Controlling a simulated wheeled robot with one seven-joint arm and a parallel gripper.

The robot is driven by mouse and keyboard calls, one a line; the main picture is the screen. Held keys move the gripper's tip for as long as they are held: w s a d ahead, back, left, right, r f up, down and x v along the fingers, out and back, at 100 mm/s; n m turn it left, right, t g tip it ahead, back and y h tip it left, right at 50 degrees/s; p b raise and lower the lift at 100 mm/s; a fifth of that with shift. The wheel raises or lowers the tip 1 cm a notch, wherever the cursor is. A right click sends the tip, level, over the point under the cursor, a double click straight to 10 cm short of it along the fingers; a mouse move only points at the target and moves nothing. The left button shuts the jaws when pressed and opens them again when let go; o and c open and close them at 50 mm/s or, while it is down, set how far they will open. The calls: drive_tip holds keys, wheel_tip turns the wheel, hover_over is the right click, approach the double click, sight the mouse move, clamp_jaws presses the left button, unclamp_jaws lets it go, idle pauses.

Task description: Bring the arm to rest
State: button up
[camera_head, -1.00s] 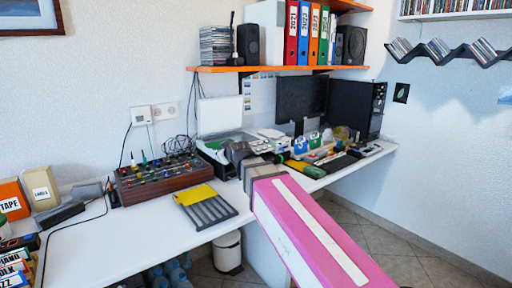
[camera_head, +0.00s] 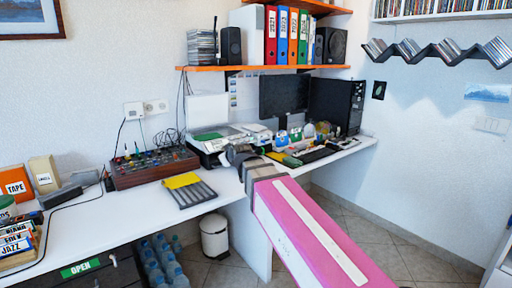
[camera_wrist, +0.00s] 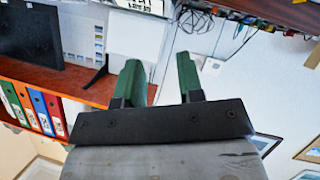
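My gripper (camera_wrist: 160,78) shows in the wrist view with its two green fingers spread apart and nothing between them. The wrist view is turned over, with the desk things along its top edge. In the head view my pink and white arm (camera_head: 310,235) reaches from the lower right toward the desk. Its grey wrist end is by the desk's front edge, and the fingers there are too small or hidden to make out.
The white desk (camera_head: 85,232) carries a mixer (camera_head: 150,167), a yellow and grey rack (camera_head: 190,190), a monitor (camera_head: 285,95) and a computer tower (camera_head: 335,105). An orange shelf (camera_head: 260,68) with binders hangs above. A white bin (camera_head: 214,237) stands below. Floor at right is open.

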drive_tip(key=s+d+f+m+g+h, duration=0.2)
drive_tip(key=d+f+g, duration=0.1)
drive_tip(key=d+f, duration=0.6)
drive_tip(key=s+d+f+m+g+h, duration=0.2)
drive_tip(key=d+f+m+g, duration=0.1)
drive_tip(key=d+f, duration=0.65)
drive_tip(key=s+d+f+m+g+h, duration=0.1)
drive_tip(key=s+d+f+m+g, duration=0.3)
drive_tip(key=s+d+f, duration=0.8)
wheel_tip(320, 180, down, 4)
drive_tip(key=shift+s+r+m+g+h, duration=0.1)
drive_tip(key=shift+s+m+g+h, duration=0.2)
drive_tip(key=shift+s+g, duration=0.7)
drive_tip(key=shift+w+d, duration=0.1)
drive_tip(key=shift+w, duration=0.2)
drive_tip(key=shift+c, duration=0.5)
